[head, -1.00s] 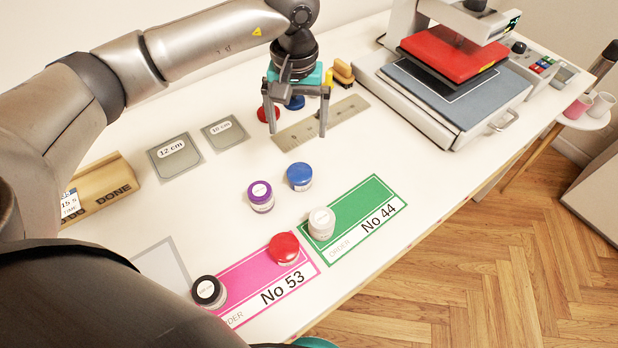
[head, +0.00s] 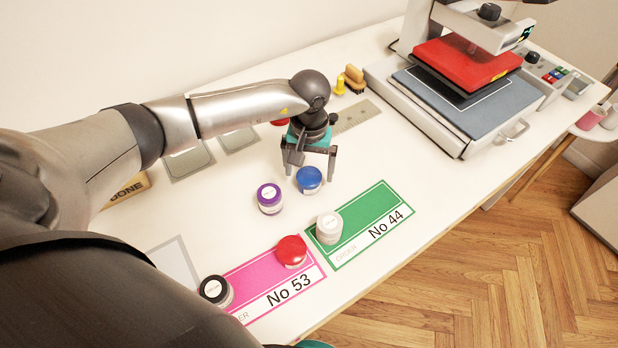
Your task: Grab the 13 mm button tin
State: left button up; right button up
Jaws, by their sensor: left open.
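Several small round tins stand on the white table; their labels are too small to read, so I cannot tell which is the 13 mm one. A blue-lidded tin (head: 309,181) and a purple-lidded tin (head: 269,198) stand side by side mid-table. A white tin (head: 329,228) is on the green card, a red-lidded tin (head: 291,251) on the pink card, a black-lidded tin (head: 215,291) at the pink card's left end. My left gripper (head: 311,174) is open and empty, fingers pointing down at the blue tin. A teal sliver at the bottom edge may be my right gripper; its fingers are hidden.
The green card (head: 368,212) reads No 44, the pink card (head: 250,273) No 53. A press (head: 455,110) with a red plate stands back right.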

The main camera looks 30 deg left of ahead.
pick_arm(q)
jog(key=shift+f, duration=1.3)
jog(key=c, duration=1.4)
jog(key=shift+c, duration=0.4)
jog(key=shift+r, duration=0.2)
